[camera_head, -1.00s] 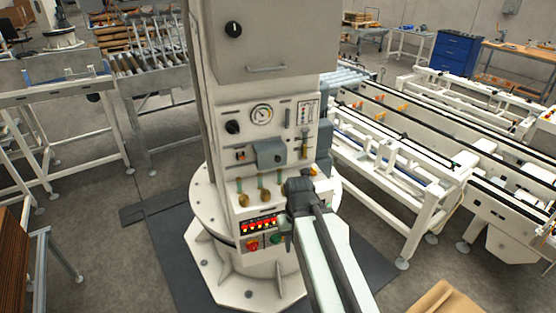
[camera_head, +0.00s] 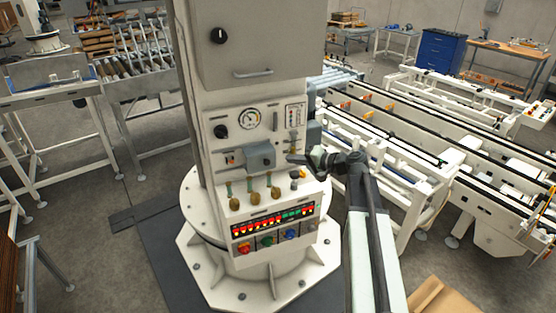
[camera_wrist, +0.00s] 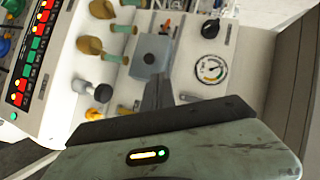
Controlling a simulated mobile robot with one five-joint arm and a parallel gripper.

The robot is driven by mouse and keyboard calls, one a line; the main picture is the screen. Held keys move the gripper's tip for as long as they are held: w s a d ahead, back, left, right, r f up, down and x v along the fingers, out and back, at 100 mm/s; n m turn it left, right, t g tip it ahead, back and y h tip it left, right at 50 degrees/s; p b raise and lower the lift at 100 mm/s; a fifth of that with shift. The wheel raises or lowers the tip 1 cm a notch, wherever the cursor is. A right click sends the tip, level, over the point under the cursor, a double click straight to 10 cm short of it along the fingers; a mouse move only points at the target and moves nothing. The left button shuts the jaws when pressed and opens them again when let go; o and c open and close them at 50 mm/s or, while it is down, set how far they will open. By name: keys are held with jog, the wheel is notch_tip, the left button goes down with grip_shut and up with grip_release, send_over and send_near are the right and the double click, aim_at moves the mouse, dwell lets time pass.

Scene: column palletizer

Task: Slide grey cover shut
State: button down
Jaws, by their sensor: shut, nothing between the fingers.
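The grey cover (camera_head: 261,155) is a small blue-grey plate with a dark round spot, on the front panel of the white column. To its left a small window with an orange-lit switch (camera_head: 231,160) shows uncovered. My gripper (camera_head: 292,158) is shut and empty, just right of the cover at about its height, pointing left. In the wrist view the cover (camera_wrist: 150,52) lies right beyond the tips of my gripper (camera_wrist: 157,80). I cannot tell whether they touch it.
Round gauge (camera_head: 249,118) and black knob (camera_head: 220,131) sit above the cover. Several brass-coloured levers (camera_head: 254,197) stick out below it, over a panel of lit indicators (camera_head: 272,220) and coloured buttons. Conveyors (camera_head: 420,150) stand at the right.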

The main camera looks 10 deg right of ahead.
jog(key=s+d, duration=0.1)
jog(key=d, duration=0.4)
jog(key=b, duration=0.3)
send_near(267, 159)
jog(key=w, duration=0.3)
jog(key=a+b, duration=0.1)
jog(key=a+f+b, duration=0.1)
jog(key=a, duration=0.1)
jog(key=shift+s+f+m+t+h, duration=0.1)
jog(key=shift+f+m+t+h, duration=0.1)
jog(key=shift+m+t+h, duration=0.15)
jog(key=shift+d, duration=0.1)
